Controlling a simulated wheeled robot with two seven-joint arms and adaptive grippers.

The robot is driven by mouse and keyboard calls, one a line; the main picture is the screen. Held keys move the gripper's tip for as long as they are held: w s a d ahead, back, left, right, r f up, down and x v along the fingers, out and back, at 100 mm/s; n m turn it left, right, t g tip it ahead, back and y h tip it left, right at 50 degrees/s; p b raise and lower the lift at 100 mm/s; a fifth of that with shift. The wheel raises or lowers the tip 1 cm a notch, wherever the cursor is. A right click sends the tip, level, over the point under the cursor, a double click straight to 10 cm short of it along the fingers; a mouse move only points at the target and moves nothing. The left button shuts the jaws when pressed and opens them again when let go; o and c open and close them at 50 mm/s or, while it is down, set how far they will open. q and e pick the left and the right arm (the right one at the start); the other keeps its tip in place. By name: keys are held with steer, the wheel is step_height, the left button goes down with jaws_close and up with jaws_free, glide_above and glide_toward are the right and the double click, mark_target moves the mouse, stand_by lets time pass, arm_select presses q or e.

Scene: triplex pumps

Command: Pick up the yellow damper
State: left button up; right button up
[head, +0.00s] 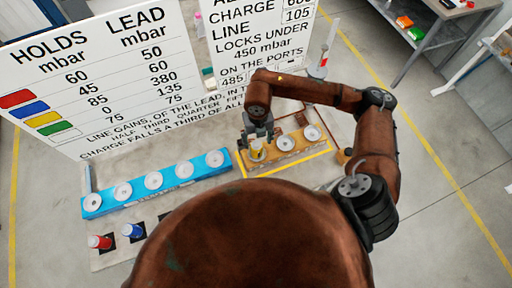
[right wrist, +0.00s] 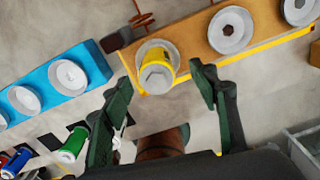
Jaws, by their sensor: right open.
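The yellow damper (head: 257,151) is a short yellow cylinder with a pale top, upright on the leftmost white ring of the orange block (head: 301,153). In the right wrist view the yellow damper (right wrist: 158,70) shows ahead of the fingers, with its pale ring around its foot. My right gripper (head: 258,135) is over the damper's end of the block. In the right wrist view its two dark green fingers (right wrist: 163,82) are apart, with the damper between and slightly beyond their tips; I see no contact. My left gripper is not in view.
A blue block (head: 158,181) with several white rings lies left of the orange one. A red damper (head: 100,242), a blue damper (head: 133,231) and a green damper (right wrist: 73,145) lie or stand on the left. Large sign boards (head: 95,75) stand behind. A workbench (head: 425,25) is at upper right.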

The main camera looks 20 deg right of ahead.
steer(key=f, duration=0.2)
steer(key=f+p, duration=0.1)
steer(key=f, duration=0.3)
steer(key=shift+s+a, duration=0.1)
steer(key=shift+a, duration=0.2)
steer(key=shift+c, duration=0.3)
steer(key=shift+r, duration=0.1)
jaws_close()
